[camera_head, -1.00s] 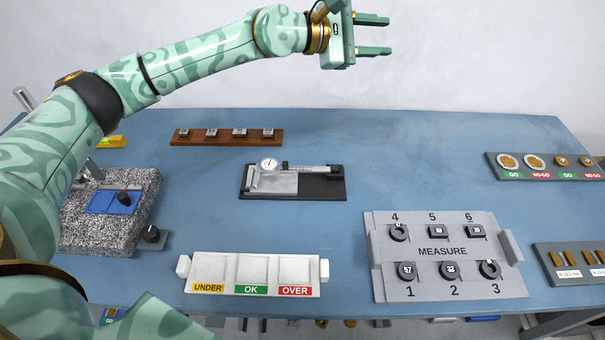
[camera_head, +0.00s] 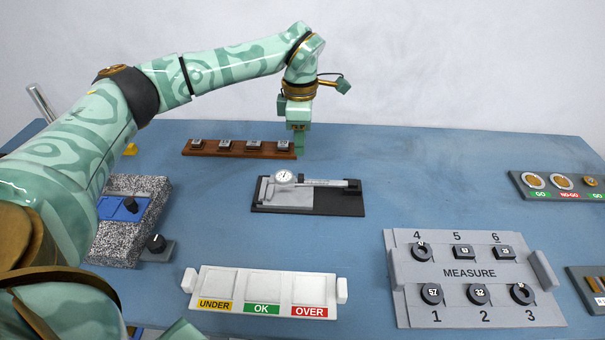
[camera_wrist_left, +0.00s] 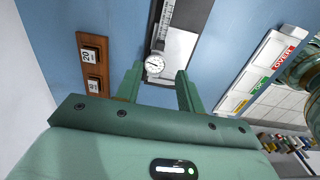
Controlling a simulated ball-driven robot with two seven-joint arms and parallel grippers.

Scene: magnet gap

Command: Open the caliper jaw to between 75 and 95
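The dial caliper (camera_head: 325,183) lies on its black and grey stand in the middle of the table, beam to the right. Its round dial (camera_head: 284,177) is near the left end, by the jaws. How far the jaw is open is too small to read. My left gripper (camera_head: 299,152) points down above and behind the caliper, near the wooden rack's right end. In the left wrist view the gripper (camera_wrist_left: 158,75) is open and empty, its fingers apart, with the caliper dial (camera_wrist_left: 155,66) showing between the tips. I see no contact. My right gripper is not in view.
A wooden rack (camera_head: 234,155) of small blocks stands at the back. A granite block (camera_head: 135,235) is at left. The UNDER/OK/OVER tray (camera_head: 233,279) is in front, the grey MEASURE board (camera_head: 402,306) at front right. Blue table around the caliper is clear.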

